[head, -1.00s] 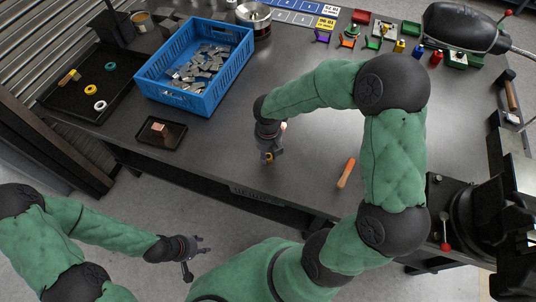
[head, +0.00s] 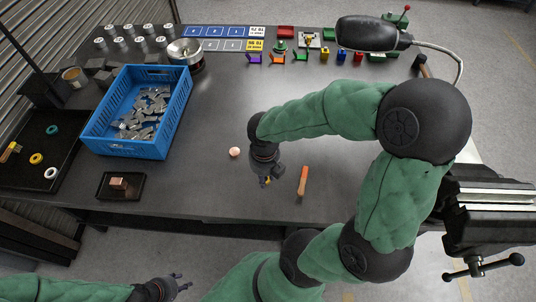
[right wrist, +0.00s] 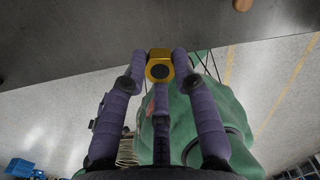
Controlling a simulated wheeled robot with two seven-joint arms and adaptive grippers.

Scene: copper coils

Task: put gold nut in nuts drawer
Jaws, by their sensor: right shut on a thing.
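The gold nut (right wrist: 160,66) is pinched between the fingertips of my right gripper (right wrist: 158,70) in the right wrist view. It is yellow with a dark round hole. In the head view my right gripper (head: 266,179) hangs over the table near its front edge, and only a small yellow spot of the nut shows. My left gripper (head: 182,284) is at the lower left, off the table's front edge, with its fingers apart and empty. I cannot make out a nuts drawer in either view.
A pinkish ball (head: 235,152) and an orange-handled tool (head: 303,181) lie on either side of my right gripper. A blue crate (head: 151,150) of metal pieces, a small tray (head: 104,190) with a copper block and a black tray (head: 62,124) stand left. The table's centre is clear.

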